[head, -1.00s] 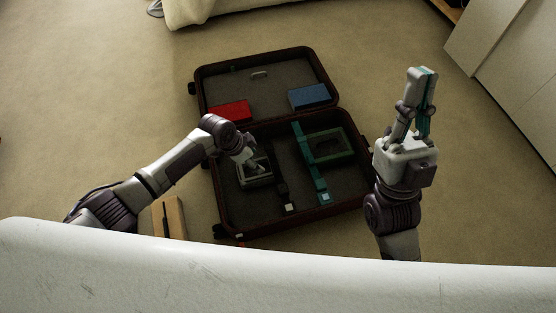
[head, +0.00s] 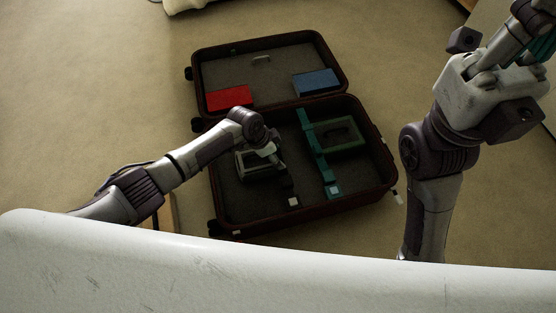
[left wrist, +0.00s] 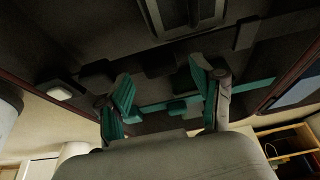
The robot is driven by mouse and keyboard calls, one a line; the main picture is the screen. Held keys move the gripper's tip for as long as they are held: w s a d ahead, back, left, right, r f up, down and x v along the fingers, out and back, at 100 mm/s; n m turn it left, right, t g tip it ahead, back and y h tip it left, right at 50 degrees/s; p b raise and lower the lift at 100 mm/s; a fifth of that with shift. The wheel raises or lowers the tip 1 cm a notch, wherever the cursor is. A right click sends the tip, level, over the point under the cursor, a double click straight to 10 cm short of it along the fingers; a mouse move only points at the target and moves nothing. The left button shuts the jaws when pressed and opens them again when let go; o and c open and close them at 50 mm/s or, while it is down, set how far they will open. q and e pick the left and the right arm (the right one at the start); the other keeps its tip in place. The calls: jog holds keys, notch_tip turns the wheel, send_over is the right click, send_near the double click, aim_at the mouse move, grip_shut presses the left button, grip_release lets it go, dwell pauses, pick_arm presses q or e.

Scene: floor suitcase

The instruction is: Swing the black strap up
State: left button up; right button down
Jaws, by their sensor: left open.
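The black strap (head: 289,188) lies in the open suitcase's near half, its pale end tab (head: 293,202) toward me. In the left wrist view the pale tab (left wrist: 60,92) shows at the left, with part of the dark strap between my fingers. My left gripper (left wrist: 160,70) is open, its teal-padded fingers apart over the strap; I see no grip on it. In the head view my left wrist partly hides the strap's upper part. My right gripper (head: 532,25) is at the top right, away from the suitcase, its fingers cut off by the frame.
The suitcase (head: 300,224) lies open on the carpet. A red box (head: 229,98) and a blue box (head: 316,82) lie in the lid.

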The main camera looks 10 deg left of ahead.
pick_arm(q)
jog(key=shift+w+d+f, duration=0.1)
jog(key=shift+d+f, duration=0.15)
jog(key=shift+f, duration=0.45)
jog(key=shift+c, duration=0.4)
grip_shut()
